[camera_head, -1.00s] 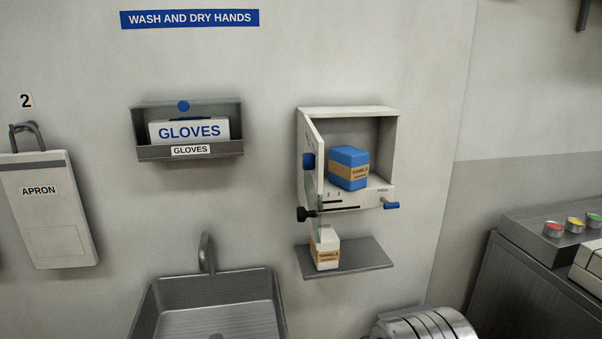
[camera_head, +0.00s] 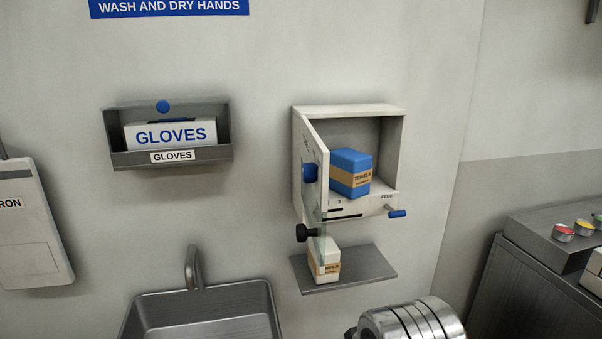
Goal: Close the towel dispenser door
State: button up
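The towel dispenser (camera_head: 398,160) is a white box on the wall, right of centre. Its door (camera_head: 311,165) is hinged on the left side and stands open, swung out toward me, seen nearly edge-on. A blue knob (camera_head: 309,173) is on the door's outer face. A blue towel pack (camera_head: 350,172) with a tan band sits inside the box. A black knob (camera_head: 308,233) is at the lower left and a blue-tipped feed lever (camera_head: 397,213) at the lower right. My gripper's fingers do not show; a metal cylinder at the bottom right looks like part of my arm.
A grey shelf (camera_head: 365,265) below the dispenser carries a white towel pack (camera_head: 324,261). A steel sink (camera_head: 205,310) with a tap stands lower left. A gloves holder (camera_head: 170,135) hangs to the left. A metal cabinet (camera_head: 530,270) with small coloured tins stands at the right.

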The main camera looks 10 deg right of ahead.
aim_at(314, 196)
jog(key=i, duration=0.2)
jog(key=u, duration=0.35)
jog(key=k, duration=0.9)
jog(key=u, duration=0.55)
jog(key=k, duration=0.45)
jog(key=u, duration=0.65)
jog(key=i, duration=1.55)
jog(key=z, duration=0.55)
